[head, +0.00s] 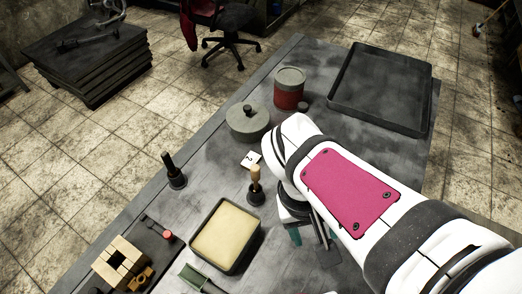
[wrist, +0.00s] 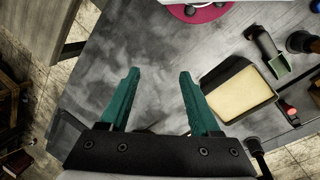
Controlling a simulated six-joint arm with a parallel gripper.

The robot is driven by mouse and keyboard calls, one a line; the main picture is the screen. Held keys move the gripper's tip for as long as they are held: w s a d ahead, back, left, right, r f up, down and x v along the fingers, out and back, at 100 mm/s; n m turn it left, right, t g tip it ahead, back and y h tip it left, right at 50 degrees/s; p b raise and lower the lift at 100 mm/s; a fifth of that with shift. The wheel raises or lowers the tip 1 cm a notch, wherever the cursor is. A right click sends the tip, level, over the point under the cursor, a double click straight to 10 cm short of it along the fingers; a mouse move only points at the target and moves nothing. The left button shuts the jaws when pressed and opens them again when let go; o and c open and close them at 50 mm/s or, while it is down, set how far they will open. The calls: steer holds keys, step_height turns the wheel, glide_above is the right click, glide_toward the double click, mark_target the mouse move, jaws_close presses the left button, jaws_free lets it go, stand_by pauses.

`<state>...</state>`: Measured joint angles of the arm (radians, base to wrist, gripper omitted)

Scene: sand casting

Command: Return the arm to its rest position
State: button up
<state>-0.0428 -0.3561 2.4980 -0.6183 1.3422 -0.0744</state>
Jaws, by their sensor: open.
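My gripper (head: 310,238) hangs above the grey metal table (head: 340,280), to the right of the sand tray, partly hidden behind my white arm in the head view. In the wrist view my gripper (wrist: 157,72) shows two teal fingers spread apart, with only bare table between them. It is open and empty. My arm reaches in from the lower right of the head view and hides part of the table.
A sand-filled tray (head: 226,236), a wooden-handled rammer (head: 256,186), a dark rammer (head: 174,171), a lidded pot (head: 248,123), a red can (head: 290,88) and a wooden frame (head: 120,261) stand on the table. A large empty tray (head: 380,88) lies at the back right.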

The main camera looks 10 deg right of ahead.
steer(key=s+a+r+m+t+y, duration=0.1)
steer(key=s+a+m+y, duration=0.1)
steer(key=a+m+y, duration=0.2)
steer(key=a, duration=0.3)
steer(key=shift+a, duration=0.35)
steer(key=shift+s, duration=0.1)
stand_by(0.4)
